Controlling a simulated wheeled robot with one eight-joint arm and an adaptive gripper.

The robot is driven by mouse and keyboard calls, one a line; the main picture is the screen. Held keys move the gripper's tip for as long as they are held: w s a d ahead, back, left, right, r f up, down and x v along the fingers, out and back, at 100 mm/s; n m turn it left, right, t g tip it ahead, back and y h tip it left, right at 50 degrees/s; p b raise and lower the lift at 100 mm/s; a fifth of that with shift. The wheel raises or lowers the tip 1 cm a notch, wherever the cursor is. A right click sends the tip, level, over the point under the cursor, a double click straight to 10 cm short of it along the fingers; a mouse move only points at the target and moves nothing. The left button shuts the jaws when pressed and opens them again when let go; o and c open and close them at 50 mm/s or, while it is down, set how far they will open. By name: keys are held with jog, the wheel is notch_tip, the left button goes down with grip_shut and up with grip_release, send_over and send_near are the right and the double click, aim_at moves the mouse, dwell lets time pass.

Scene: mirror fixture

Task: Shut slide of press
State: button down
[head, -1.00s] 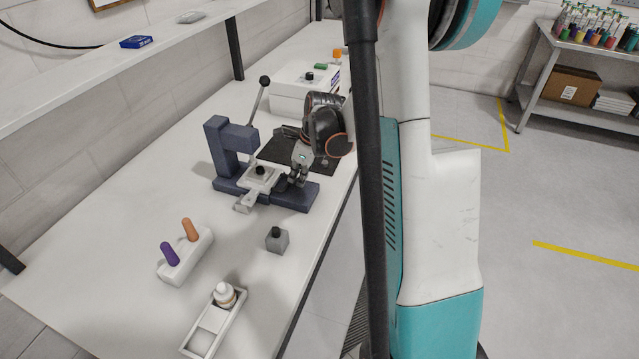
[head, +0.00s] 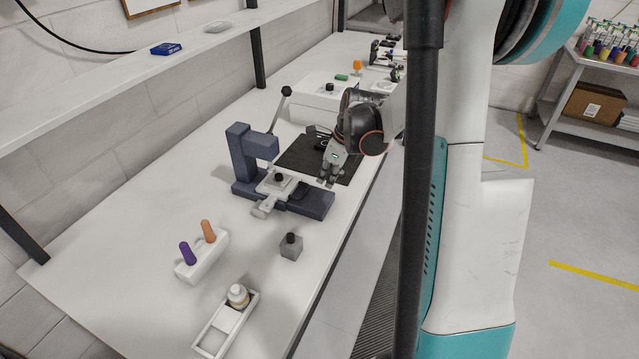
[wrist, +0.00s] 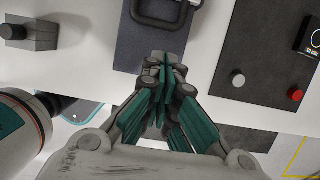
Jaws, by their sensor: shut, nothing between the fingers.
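The press (head: 240,155) is a dark blue-grey C-shaped frame on a long base (head: 312,205), with a black-knobbed lever (head: 279,112). A pale plate (head: 270,188) with a black knob lies on the base by the frame's opening. A dark loop handle (head: 298,191) sits on the base to its right; it also shows at the top of the wrist view (wrist: 166,20). I cannot tell how far in the slide is. My gripper (head: 326,182) is shut and empty, near the base's right end; in the wrist view its fingertips (wrist: 163,62) are apart from the loop handle.
A grey block with a black knob (head: 291,248), a white holder with two coloured handles (head: 205,260) and a tray with a bottle (head: 225,325) stand in front. The table's right edge is close to my arm.

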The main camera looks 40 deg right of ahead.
aim_at(269, 211)
jog(key=a+p+v, duration=0.1)
jog(key=v, duration=0.4)
jog(key=s+a+f+p, duration=0.1)
jog(key=s+a, duration=0.3)
jog(key=a, duration=0.7)
jog(key=shift+t, duration=0.4)
jog(key=b+x, duration=0.2)
jog(key=x, duration=0.7)
jog(key=shift+w+d+b, duration=0.1)
jog(key=shift+b, duration=0.25)
jog(key=w, duration=0.1)
jog(key=a, duration=0.1)
jog(key=w, duration=0.1)
jog(key=shift+w+a+f, duration=0.3)
jog(key=shift+w+a+r+b, duration=0.1)
jog(key=shift+w+a+b, duration=0.2)
jog(key=shift+w, duration=0.2)
jog(key=shift+w+a, duration=0.35)
jog(key=shift+w, duration=0.25)
jog(key=shift+w+a, duration=0.4)
jog(key=shift+w, duration=0.2)
jog(key=shift+s+d, duration=0.1)
